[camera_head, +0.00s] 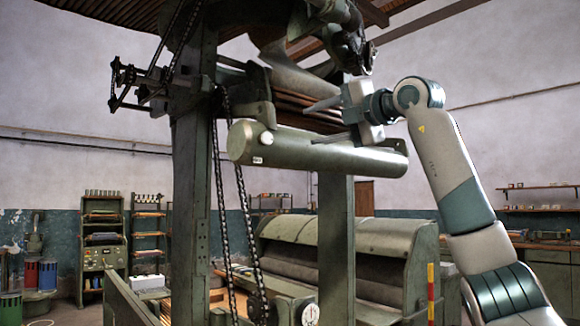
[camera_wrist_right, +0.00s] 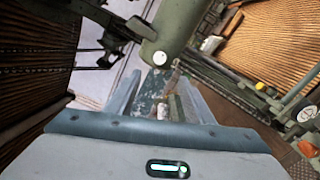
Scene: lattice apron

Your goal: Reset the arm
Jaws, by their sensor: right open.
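My right arm (camera_head: 445,160) rises from the lower right in the head view and bends at its top toward the machine. My right gripper (camera_head: 309,125) points left, with its two fingers apart and nothing seen between them. It appears close to a green roller (camera_head: 320,155) with a pale end knob; whether they touch cannot be told. In the right wrist view the open fingers (camera_wrist_right: 158,78) point toward the green roller end (camera_wrist_right: 172,25), which shows beyond the fingertips. My left gripper is not in view.
A tall green machine post (camera_head: 195,190) with hanging chains stands left of the roller. Slats (camera_head: 300,105) lie behind the gripper. A lower green machine with a curved hood (camera_head: 375,235) stands below. Shelves (camera_head: 103,215) are at the far left. Open wall space lies at the upper right.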

